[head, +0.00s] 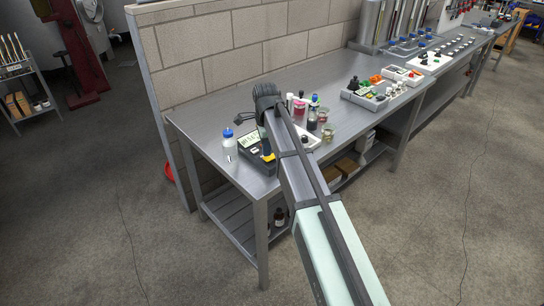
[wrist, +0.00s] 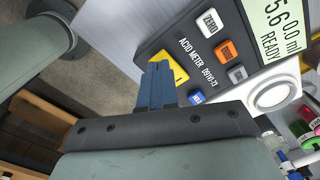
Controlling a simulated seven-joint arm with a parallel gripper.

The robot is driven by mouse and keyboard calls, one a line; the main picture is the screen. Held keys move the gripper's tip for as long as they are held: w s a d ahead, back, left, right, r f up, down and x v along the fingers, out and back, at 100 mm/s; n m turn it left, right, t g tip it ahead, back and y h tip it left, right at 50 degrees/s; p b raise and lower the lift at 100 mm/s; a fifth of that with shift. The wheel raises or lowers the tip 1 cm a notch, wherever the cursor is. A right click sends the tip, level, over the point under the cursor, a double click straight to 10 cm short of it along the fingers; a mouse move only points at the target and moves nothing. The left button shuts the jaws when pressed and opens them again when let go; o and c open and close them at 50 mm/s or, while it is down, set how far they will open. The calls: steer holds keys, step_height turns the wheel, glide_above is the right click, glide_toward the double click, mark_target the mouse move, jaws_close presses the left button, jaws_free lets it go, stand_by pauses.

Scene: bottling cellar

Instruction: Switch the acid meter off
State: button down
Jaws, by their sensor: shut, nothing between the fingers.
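The acid meter (head: 246,157) is a dark box near the left end of the steel bench. In the wrist view its dark panel (wrist: 190,62) carries a white ZERO button (wrist: 209,22), an orange button (wrist: 224,51), a grey button (wrist: 237,74) and a blue button (wrist: 196,98). Its lit green display (wrist: 276,30) reads 5.6, 0.0 ml and READY. A yellow part (wrist: 181,75) at the panel's lower end is partly hidden by my gripper (wrist: 160,68). My gripper's blue fingers are shut and empty, overlapping the yellow part. I cannot tell whether they touch it.
A white bottle with a blue cap (head: 229,148) stands left of the meter. A white unit with a round plate (wrist: 272,96) adjoins the panel. Several small bottles and beakers (head: 312,120) stand right of my arm. A block wall (head: 230,60) backs the bench (head: 205,112).

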mark_target(267, 158)
steer(key=shift+f, duration=1.05)
stand_by(0.8)
steer(key=shift+r, duration=3)
